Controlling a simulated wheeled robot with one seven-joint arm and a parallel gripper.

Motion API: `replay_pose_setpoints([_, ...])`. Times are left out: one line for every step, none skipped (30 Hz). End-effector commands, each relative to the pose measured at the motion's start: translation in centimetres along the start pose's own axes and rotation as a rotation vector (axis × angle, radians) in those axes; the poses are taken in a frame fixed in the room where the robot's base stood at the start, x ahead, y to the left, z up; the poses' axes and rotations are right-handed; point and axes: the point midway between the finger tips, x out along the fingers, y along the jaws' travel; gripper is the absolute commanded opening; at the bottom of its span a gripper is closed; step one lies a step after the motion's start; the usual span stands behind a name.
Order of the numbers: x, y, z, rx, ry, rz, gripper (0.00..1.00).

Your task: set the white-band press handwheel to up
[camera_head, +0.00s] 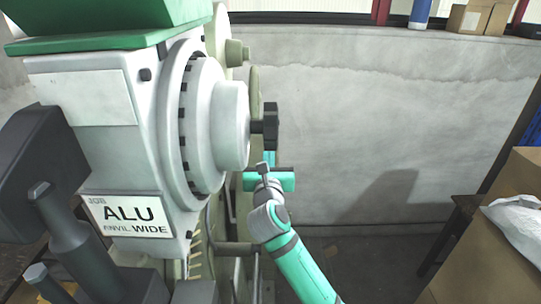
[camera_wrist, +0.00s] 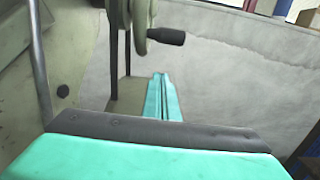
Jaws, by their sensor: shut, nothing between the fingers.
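A pale green wheel (camera_wrist: 140,14) with a dark handle (camera_wrist: 165,37) sticking out to the right shows at the top of the wrist view. It is cut off by the frame edge. My gripper (camera_wrist: 161,80) is shut and empty, below the handle and apart from it in that picture. In the head view my gripper (camera_head: 269,158) is partly hidden behind my wrist, beside a pale wheel rim (camera_head: 253,100) seen nearly edge-on. A black knob (camera_head: 268,125) stands out just above it. I cannot make out a white band on any press.
A grey wall (camera_head: 400,110) closes the back. Cardboard boxes (camera_head: 480,255) with a white bag (camera_head: 518,225) stand at the right. Open floor lies between.

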Motion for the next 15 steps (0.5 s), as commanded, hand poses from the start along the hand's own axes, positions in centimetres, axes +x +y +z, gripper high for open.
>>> replay_pose_setpoints([0.9,0.0,0.0,-0.002,0.001,-0.001,0.0])
replay_pose_setpoints([1.5,-0.1,0.0,-0.002,0.001,-0.002,0.0])
replay_pose_setpoints([2.1,-0.1,0.0,-0.002,0.0,-0.002,0.0])
replay_pose_setpoints([2.5,-0.2,0.0,-0.002,0.001,-0.003,0.0])
replay_pose_setpoints([3.0,-0.2,0.0,-0.001,0.001,-0.004,0.0])
replay_pose_setpoints([3.6,-0.3,0.0,-0.001,0.0,-0.004,0.0])
replay_pose_setpoints([4.0,-0.3,0.1,-0.002,0.0,-0.003,0.0])
replay_pose_setpoints([4.4,-0.3,0.0,-0.001,0.0,-0.004,0.0])
replay_pose_setpoints([5.0,-0.3,0.0,-0.001,0.001,-0.005,0.0])
replay_pose_setpoints([5.4,-0.4,0.0,0.0,0.001,-0.005,0.0])
replay_pose_setpoints([5.2,-0.4,0.6,0.001,-0.003,-0.004,0.0])
replay_pose_setpoints([4.9,-0.4,1.1,0.001,-0.003,-0.004,0.0])
replay_pose_setpoints([4.7,-0.4,1.5,0.0,-0.004,-0.004,0.0])
replay_pose_setpoints([4.6,-0.4,1.8,-0.001,-0.004,-0.004,0.0])
replay_pose_setpoints([4.5,-0.4,2.1,-0.001,-0.003,-0.004,0.0])
